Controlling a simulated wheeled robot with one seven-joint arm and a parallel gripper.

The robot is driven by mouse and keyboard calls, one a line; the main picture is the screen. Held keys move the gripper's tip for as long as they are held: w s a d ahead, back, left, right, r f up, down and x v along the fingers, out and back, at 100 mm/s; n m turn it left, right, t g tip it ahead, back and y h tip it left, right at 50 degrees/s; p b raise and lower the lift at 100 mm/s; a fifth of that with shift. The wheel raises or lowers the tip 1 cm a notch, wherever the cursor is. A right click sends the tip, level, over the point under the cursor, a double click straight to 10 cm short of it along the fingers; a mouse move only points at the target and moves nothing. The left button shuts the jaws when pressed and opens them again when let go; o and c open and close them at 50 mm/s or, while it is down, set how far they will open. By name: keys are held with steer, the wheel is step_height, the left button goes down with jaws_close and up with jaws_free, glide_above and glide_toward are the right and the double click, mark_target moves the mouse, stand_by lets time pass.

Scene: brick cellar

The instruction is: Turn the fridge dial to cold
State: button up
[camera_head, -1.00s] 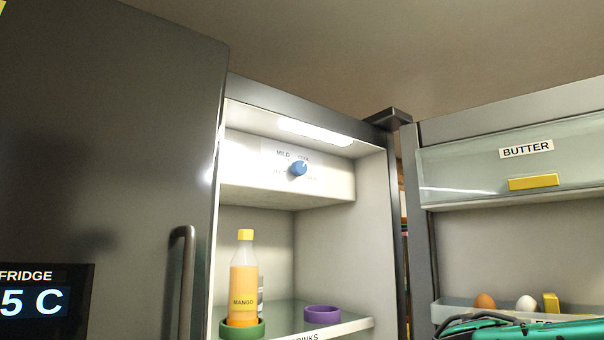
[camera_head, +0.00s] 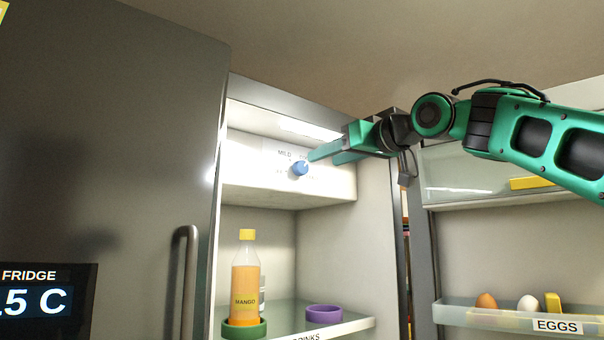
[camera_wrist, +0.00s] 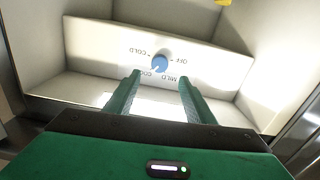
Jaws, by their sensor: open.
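The blue fridge dial (camera_head: 300,168) sits on a white panel at the top of the open fridge compartment. It also shows in the wrist view (camera_wrist: 159,62), upside down, with the words COLD, OFF, MILD and a partly covered COOL around it. In the wrist view its pale pointer mark lies on the side toward COOL. My gripper (camera_head: 322,157) is open and empty. In the wrist view its two green fingers (camera_wrist: 158,88) point at the dial, one to each side and short of it. I see no contact with the dial.
A mango bottle (camera_head: 245,284) stands in a green ring on the shelf below, near a purple ring (camera_head: 323,314). The open door at right holds eggs (camera_head: 486,301) and a yellow block (camera_head: 532,183). A handle (camera_head: 187,280) is on the dark left door.

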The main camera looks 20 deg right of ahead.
mark_target(303, 167)
steer(key=x, duration=0.9)
steer(key=shift+w+f, duration=0.15)
steer(key=shift+w, duration=0.05)
steer(key=c, duration=1.1)
steer(key=shift+o, duration=0.2)
steer(key=shift+a, duration=0.25)
steer(key=shift+d, duration=0.15)
